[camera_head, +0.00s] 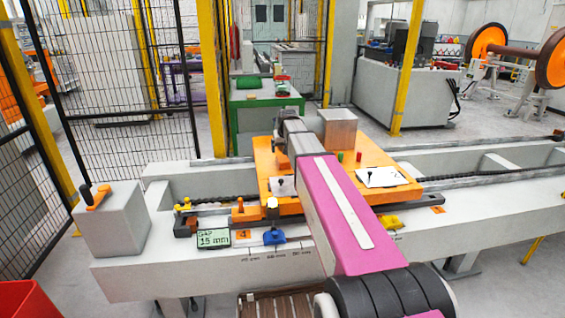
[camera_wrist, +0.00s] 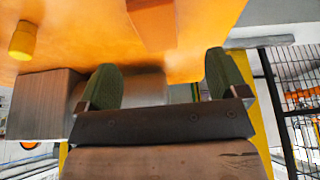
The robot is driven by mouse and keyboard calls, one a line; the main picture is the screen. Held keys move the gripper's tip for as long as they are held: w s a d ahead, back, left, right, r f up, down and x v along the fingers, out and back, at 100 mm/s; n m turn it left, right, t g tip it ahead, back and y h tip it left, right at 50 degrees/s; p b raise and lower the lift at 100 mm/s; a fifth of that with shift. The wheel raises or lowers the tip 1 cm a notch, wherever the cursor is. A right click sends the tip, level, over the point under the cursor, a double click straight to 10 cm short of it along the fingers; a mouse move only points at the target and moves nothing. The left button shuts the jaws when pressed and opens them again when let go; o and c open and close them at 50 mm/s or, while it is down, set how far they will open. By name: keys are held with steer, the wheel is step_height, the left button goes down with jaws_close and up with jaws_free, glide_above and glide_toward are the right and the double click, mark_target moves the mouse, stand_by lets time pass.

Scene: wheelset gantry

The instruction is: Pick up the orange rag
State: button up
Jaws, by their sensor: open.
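I cannot make out a clearly cloth-like orange rag. A small orange piece (camera_head: 281,156) shows on the orange plate (camera_head: 262,183), beside the end of my arm in the head view; I cannot tell whether it is the rag. In the wrist view an orange block-like shape (camera_wrist: 153,22) lies on or against the orange surface (camera_wrist: 220,15), beyond my fingertips. My gripper (camera_wrist: 160,62) is open, its two dark green fingers wide apart with nothing seen held between them. In the head view its fingers are hidden by my arm.
A grey box (camera_head: 112,220) with an orange-handled tool (camera_head: 98,196) is at left. A yellow cylinder (camera_wrist: 22,40) shows in the wrist view.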

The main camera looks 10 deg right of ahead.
mark_target(283, 159)
steer(key=x, duration=0.8)
steer(key=shift+w+d+f, duration=0.1)
steer(key=shift+d+f, duration=0.05)
steer(key=shift+f, duration=0.1)
steer(key=c, duration=1)
